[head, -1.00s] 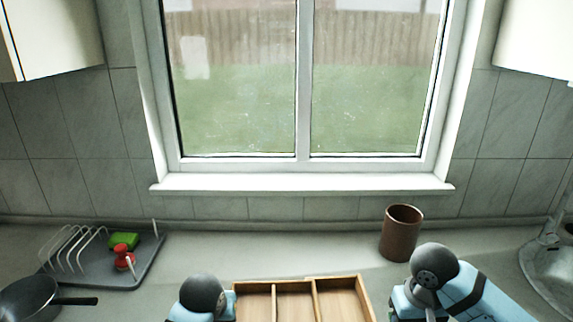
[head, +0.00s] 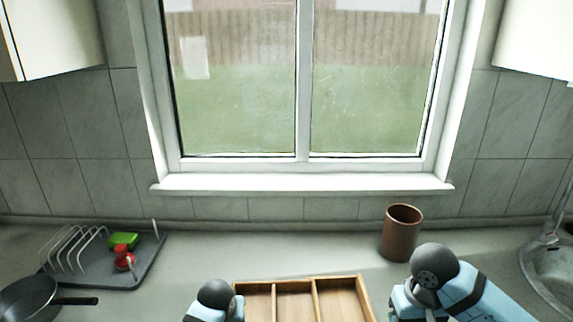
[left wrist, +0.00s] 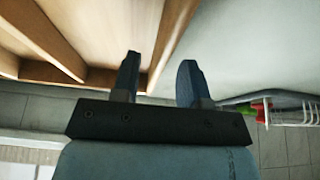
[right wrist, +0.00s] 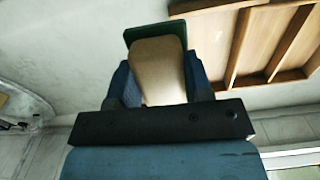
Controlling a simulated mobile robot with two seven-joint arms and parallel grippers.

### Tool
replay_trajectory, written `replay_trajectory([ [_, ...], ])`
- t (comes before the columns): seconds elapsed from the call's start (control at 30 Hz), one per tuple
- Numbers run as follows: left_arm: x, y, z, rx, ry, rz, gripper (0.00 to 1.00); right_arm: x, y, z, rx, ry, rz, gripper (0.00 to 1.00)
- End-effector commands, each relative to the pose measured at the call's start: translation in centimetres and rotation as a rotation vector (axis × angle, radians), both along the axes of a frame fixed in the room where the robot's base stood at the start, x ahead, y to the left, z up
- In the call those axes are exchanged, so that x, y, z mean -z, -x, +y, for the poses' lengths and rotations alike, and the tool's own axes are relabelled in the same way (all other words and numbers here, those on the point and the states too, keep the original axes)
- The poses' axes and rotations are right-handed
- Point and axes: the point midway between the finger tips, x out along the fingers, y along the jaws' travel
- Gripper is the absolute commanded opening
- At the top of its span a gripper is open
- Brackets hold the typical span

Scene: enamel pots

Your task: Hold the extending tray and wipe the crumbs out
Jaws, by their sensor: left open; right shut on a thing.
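The wooden tray (head: 293,304) has long compartments and sits at the bottom middle of the head view, its near part cut off. In the left wrist view, the tray (left wrist: 110,22) has its outer side wall in line with the gap between the fingers of my left gripper (left wrist: 158,65), which is open; I cannot tell whether they touch it. My right gripper (right wrist: 160,80) is shut on a tan tool with a dark green edge (right wrist: 158,65), held beside the tray (right wrist: 285,45). I can make out no crumbs.
A brown pot (head: 401,235) stands behind the tray to the right. A grey drying rack (head: 150,255) with a green sponge (head: 124,241) and a red item (head: 123,257) is at left, near a dark pan (head: 28,298). A sink (head: 553,265) is far right. The counter between is clear.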

Motion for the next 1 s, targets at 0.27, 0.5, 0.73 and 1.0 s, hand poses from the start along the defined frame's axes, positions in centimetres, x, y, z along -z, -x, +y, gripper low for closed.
replay_trajectory([
  [0.27,1.6,-0.6,0.0,0.0,0.001,0.0,0.4,0.0,0.0,0.0,0.0,0.0,0.0,0.12],
  [0.5,1.6,-0.7,0.0,0.0,0.001,0.0,0.4,0.0,0.0,0.0,0.0,0.0,0.0,0.12],
  [0.73,1.6,-0.7,0.0,0.0,0.001,0.0,0.0,0.0,0.0,0.0,0.0,0.0,0.0,0.12],
  [1.0,1.6,-0.7,0.0,0.0,0.001,0.0,0.0,0.0,0.0,0.0,0.0,0.0,0.0,0.12],
])
